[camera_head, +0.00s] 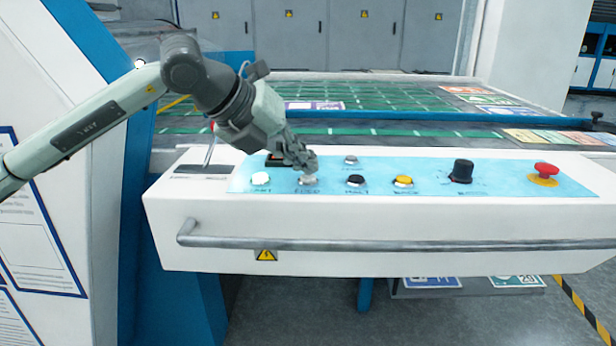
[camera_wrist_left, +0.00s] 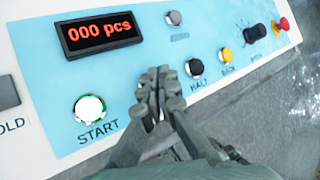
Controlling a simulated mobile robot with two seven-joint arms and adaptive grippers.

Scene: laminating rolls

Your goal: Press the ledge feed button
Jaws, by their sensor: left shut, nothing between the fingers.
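The light blue control panel (camera_head: 400,172) is set in the top of the white ledge (camera_head: 400,230). The pale feed button (camera_head: 308,181) is in its front row, with the label FEED below it. My left gripper (camera_head: 309,168) is shut and empty, its fingertips pointing down at the feed button. Contact with the button cannot be told. In the left wrist view, my left gripper (camera_wrist_left: 155,80) covers most of the feed button (camera_wrist_left: 140,95), between the lit white START button (camera_wrist_left: 90,108) and the black HALT button (camera_wrist_left: 194,68). My right gripper is not in view.
A yellow BACK button (camera_head: 403,181), a black knob (camera_head: 461,171) and a red mushroom button (camera_head: 545,170) lie further right. A display reads 000 pcs (camera_wrist_left: 98,32). A grey rail (camera_head: 390,244) runs along the ledge front. A white cabinet (camera_head: 50,120) stands left.

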